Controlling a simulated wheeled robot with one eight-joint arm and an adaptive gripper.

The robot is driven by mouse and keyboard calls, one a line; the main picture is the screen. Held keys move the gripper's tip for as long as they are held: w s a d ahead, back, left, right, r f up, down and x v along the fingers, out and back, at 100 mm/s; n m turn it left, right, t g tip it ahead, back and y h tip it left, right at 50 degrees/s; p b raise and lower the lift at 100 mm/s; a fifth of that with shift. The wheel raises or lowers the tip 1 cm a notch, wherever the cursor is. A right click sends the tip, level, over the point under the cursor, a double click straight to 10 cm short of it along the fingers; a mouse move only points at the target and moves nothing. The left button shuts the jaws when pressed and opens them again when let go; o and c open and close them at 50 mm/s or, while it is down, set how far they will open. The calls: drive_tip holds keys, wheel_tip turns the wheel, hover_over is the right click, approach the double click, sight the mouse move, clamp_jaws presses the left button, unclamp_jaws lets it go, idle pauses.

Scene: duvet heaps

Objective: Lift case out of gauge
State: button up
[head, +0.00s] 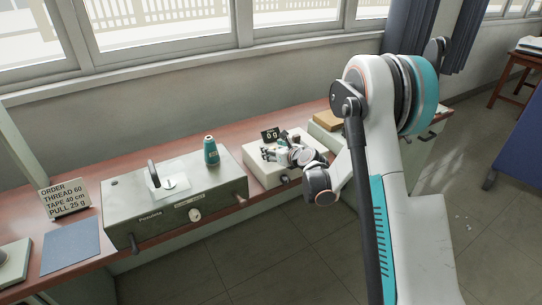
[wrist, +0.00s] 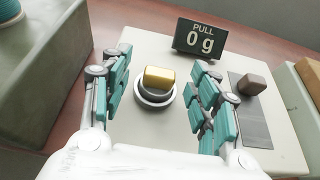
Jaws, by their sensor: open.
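The gauge (wrist: 135,50) is a pale box with a black display (wrist: 200,38) reading PULL 0 g. A gold, rounded piece, which looks like the case (wrist: 159,77), sits in a dark, pale-rimmed round holder (wrist: 155,97) on its top. My gripper (wrist: 163,65) is open, with its teal-padded fingers apart to the left and right of the case and seemingly not touching it. In the head view my gripper (head: 287,153) is low over the gauge (head: 258,172) and hides the case.
A dark brown block (wrist: 251,84) lies on a grey strip right of the holder. A grey-green machine (head: 152,220) bearing a teal spool (head: 211,152) stands left of the gauge. Further left are an order sign (head: 64,200) and a blue mat (head: 70,246). Another box stands close right.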

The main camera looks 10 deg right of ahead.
drive_tip(key=c, duration=1.1)
drive_tip(key=shift+r, duration=0.1)
